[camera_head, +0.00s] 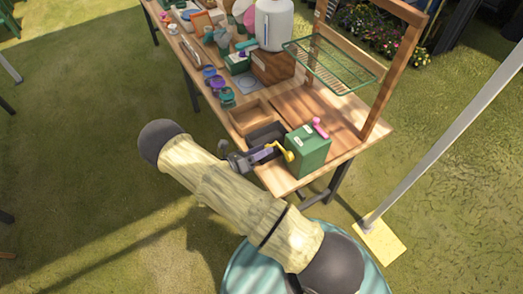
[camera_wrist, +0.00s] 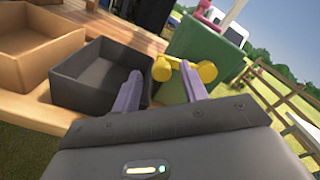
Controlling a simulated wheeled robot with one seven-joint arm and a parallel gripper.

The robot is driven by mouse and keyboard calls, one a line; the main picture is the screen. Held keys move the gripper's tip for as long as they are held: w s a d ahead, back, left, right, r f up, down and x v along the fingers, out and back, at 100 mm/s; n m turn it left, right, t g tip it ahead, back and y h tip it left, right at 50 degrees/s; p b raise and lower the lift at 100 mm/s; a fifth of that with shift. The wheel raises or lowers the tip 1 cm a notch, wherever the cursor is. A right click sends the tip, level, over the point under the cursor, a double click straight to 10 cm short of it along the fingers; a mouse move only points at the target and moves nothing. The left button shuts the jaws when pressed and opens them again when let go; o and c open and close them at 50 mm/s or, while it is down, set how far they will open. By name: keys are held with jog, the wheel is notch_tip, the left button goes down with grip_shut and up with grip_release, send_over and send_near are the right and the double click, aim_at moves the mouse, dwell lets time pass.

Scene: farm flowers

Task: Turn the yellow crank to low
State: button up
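The yellow crank (camera_head: 286,153) is on the side of a green box (camera_head: 308,152) at the near end of the wooden table. In the wrist view the crank (camera_wrist: 207,72) has a round hub on the green box (camera_wrist: 205,45) and an arm leading left to a knob. My gripper (camera_head: 268,152) reaches the crank from the left. In the wrist view its two purple fingers (camera_wrist: 161,75) are apart, with the knob showing between and just beyond their tips. I cannot tell whether either finger touches it. A pink crank (camera_head: 319,128) sits on top of the box.
A dark open bin (camera_wrist: 100,75) lies close to my left finger, and a wooden tray (camera_wrist: 38,42) is beyond it. A wooden frame with a green wire shelf (camera_head: 333,65) stands behind the box. Pots and a white container (camera_head: 274,25) crowd the table's far part.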

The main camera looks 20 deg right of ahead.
jog(key=b+v, duration=0.4)
jog(key=v, duration=1.3)
jog(key=shift+b, duration=0.3)
jog(key=shift+s+a+r, duration=0.1)
jog(key=shift+s+a, duration=0.05)
jog(key=shift+a, duration=0.05)
jog(key=shift+c, duration=0.2)
